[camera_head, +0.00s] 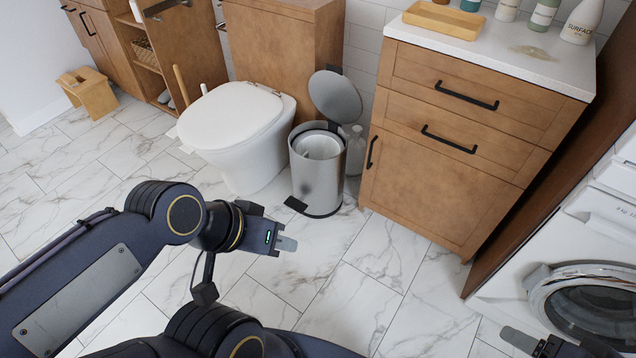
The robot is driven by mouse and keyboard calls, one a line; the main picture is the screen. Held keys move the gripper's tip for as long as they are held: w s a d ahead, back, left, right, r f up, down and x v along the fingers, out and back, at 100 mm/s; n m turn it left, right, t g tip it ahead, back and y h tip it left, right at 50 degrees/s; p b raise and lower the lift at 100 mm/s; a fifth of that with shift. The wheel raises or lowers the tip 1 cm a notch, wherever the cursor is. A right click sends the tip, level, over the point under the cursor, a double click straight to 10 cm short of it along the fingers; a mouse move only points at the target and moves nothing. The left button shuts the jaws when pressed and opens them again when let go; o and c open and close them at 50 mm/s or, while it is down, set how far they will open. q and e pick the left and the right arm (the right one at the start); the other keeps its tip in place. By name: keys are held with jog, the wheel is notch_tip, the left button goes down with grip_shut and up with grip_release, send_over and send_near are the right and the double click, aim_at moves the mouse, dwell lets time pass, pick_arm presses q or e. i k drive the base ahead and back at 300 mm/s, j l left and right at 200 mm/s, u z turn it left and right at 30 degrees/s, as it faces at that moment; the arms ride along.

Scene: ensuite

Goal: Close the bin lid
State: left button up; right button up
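A round grey metal pedal bin (318,179) stands on the floor between the toilet and the wooden cabinet. Its lid (335,97) is open, tilted up at the back toward the wall. A white inner liner shows inside, and a black pedal (296,205) sticks out at the front left. My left gripper (287,244) is in front of and below the bin in the picture, apart from it; its fingers are seen side-on, so their opening is unclear. Part of my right gripper (522,340) shows at the bottom right edge, near the washing machine; its opening is unclear too.
A white toilet (240,133) stands left of the bin. A wooden cabinet (440,160) with bottles on top stands right of it. A clear bottle (356,150) stands behind the bin. A washing machine (580,260) is at right. The marble floor in front is clear.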

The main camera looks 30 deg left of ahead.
aim_at(335, 95)
jog(key=i+j+z, duration=0.45)
jog(key=i+j, duration=1)
jog(key=i+l, duration=0.05)
